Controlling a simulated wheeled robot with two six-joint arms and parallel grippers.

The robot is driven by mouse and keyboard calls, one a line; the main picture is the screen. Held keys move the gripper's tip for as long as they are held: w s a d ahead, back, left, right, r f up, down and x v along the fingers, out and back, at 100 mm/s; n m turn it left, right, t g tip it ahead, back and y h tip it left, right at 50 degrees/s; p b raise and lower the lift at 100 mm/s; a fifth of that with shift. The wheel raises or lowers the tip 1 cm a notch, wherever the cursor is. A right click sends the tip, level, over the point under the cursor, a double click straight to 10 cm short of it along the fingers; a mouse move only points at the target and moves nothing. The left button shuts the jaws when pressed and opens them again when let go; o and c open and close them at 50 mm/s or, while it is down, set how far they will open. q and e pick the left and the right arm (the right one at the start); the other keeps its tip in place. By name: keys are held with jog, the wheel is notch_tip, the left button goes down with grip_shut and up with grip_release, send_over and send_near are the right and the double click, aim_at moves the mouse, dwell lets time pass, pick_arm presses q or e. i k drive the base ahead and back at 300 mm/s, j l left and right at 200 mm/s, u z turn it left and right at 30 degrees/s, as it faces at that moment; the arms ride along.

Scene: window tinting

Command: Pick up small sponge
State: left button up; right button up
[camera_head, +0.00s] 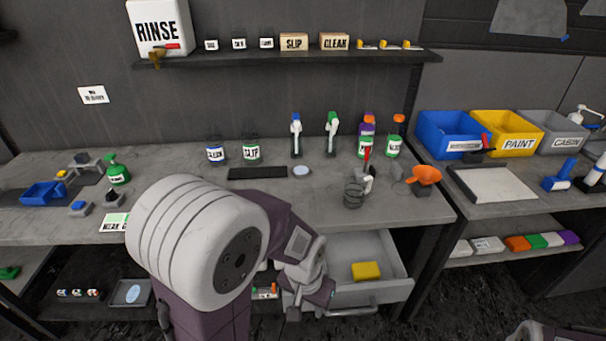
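A small yellow sponge-like block (366,271) lies flat in the open grey drawer (392,291) below the workbench. Nothing covers it. My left gripper (318,290) is at the left side of the drawer, to the left of the yellow block and apart from it. My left wrist and arm hide part of the gripper, and its fingers are too small and dark to tell whether they are open. Only a bit of my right arm shows at the bottom right edge; its gripper is out of view.
The drawer's front wall and handle stick out toward me. A right-hand bench carries blue, yellow (505,131) and grey bins, with coloured blocks on the shelf below.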

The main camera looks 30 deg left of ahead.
aim_at(366, 271)
jog(key=i+j+z, duration=0.1)
jog(key=z, duration=0.25)
jog(key=i+j+z, duration=0.1)
jog(key=j+z, duration=0.5)
jog(key=z, duration=0.15)
